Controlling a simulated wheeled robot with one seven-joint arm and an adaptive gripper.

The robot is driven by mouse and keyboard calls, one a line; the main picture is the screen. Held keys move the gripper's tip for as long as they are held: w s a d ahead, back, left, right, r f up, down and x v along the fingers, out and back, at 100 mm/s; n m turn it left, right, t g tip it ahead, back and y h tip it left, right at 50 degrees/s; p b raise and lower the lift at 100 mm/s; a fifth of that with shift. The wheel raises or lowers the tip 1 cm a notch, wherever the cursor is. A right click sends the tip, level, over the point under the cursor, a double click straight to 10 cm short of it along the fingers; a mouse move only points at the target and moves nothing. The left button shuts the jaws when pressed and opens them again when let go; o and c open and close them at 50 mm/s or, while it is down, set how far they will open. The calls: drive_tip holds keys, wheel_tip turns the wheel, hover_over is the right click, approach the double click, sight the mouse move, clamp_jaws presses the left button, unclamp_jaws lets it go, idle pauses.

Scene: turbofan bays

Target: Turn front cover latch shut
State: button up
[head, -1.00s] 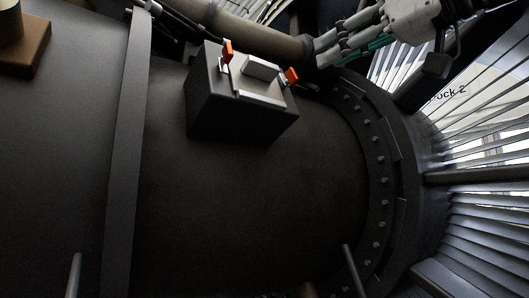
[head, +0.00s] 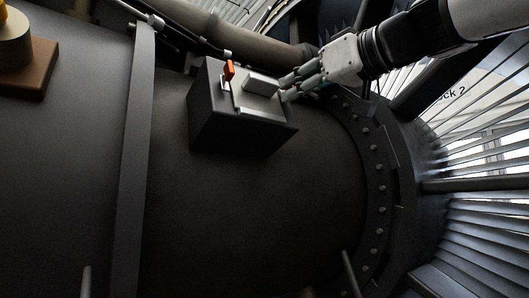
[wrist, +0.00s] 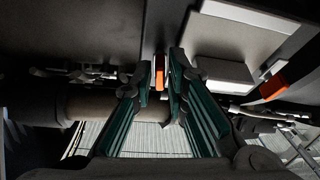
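A dark box (head: 225,118) with a pale raised top plate (head: 262,86) sits on the engine casing. One orange latch tab (head: 229,71) stands at its left end. My gripper (head: 288,91) is at the box's right end and hides the second orange tab in the head view. In the wrist view that tab (wrist: 159,76) shows between my two green-padded fingers (wrist: 162,80), with a gap beside it. The far orange tab (wrist: 273,87) lies to the right, beyond the pale plate. Which tab is the front cover latch is not marked.
A thick brown pipe (head: 240,38) runs behind the box, close to my arm. A bolted dark flange (head: 379,187) and pale fan-like slats (head: 480,220) are on the right. The casing in front of the box is clear.

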drive_tip(key=shift+w+f+n+b, duration=0.1)
drive_tip(key=shift+n+b, duration=0.3)
drive_tip(key=shift+b, duration=0.1)
clamp_jaws()
drive_tip(key=n+g+y+b, duration=0.1)
drive_tip(key=n+b, duration=0.1)
drive_tip(key=shift+w+f+b, duration=0.1)
drive_tip(key=shift+b, duration=0.2)
drive_tip(key=shift+n+g+b, duration=0.4)
drive_tip(key=shift+n+b, duration=0.35)
drive_tip(key=shift+n, duration=0.45)
drive_tip(key=n, duration=0.1)
drive_tip(key=n+g, duration=0.1)
drive_tip(key=n, duration=0.1)
drive_tip(key=shift+d+r+y+b, duration=0.1)
drive_tip(key=shift+r+y+b, duration=0.1)
drive_tip(key=shift+y+b, duration=0.2)
drive_tip(key=shift+r+n+g+h+p, duration=0.15)
drive_tip(key=shift+n+g+p, duration=0.65)
drive_tip(key=shift+n, duration=0.9)
drive_tip(key=shift+n+g+h+p, duration=0.2)
drive_tip(key=shift+n+g+p, duration=0.35)
drive_tip(key=shift+n+p, duration=0.85)
drive_tip(key=shift+r+n+g+h+p, duration=0.15)
drive_tip(key=shift+n+g+p, duration=0.5)
drive_tip(key=shift+n, duration=1.35)
drive_tip(key=shift+f, duration=0.15)
